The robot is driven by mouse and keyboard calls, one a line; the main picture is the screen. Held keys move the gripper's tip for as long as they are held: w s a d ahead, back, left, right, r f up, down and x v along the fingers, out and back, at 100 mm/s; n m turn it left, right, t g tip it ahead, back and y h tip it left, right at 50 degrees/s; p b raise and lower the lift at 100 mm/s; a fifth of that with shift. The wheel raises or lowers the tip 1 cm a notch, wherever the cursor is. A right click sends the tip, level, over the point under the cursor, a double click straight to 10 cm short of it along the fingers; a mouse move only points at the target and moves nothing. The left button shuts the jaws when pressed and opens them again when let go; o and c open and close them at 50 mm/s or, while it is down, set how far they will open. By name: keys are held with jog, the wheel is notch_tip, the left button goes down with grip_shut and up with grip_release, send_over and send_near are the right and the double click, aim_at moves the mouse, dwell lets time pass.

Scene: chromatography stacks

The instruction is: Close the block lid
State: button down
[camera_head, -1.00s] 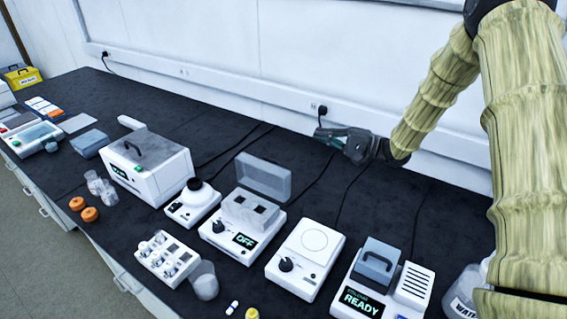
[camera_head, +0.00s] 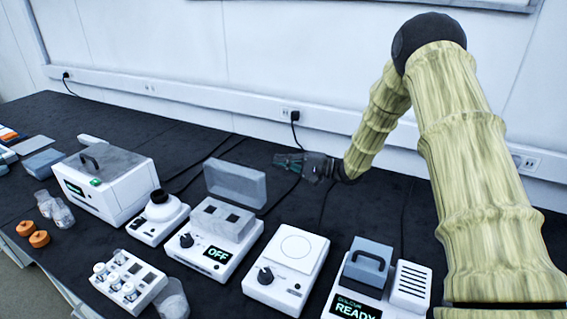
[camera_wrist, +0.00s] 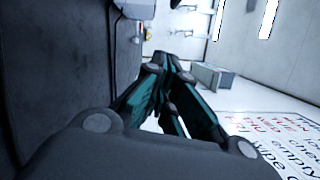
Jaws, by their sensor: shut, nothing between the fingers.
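The block heater (camera_head: 207,254) is a white unit with a green "OFF" display and a knob. The translucent grey block lid (camera_head: 235,184) stands raised at the back of the unit, so the block is uncovered. My gripper (camera_head: 278,160) is shut and empty, behind and to the right of the lid, apart from it in the head view. In the wrist view my gripper's dark and teal fingers (camera_wrist: 172,75) are together with nothing between them.
A white plate device (camera_head: 286,268) stands right of the heater, and a unit reading "READY" (camera_head: 352,309) is further right. A small white device (camera_head: 158,217) and a lidded box (camera_head: 104,182) are to the left. Cables cross the bench behind.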

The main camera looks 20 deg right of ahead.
aim_at(238, 179)
jog(key=a+r+p, duration=0.1)
jog(key=a, duration=0.7)
jog(key=shift+w+a+r, duration=0.15)
jog(key=shift+w+a, duration=0.1)
jog(key=shift+a, duration=0.05)
jog(key=shift+r, duration=0.1)
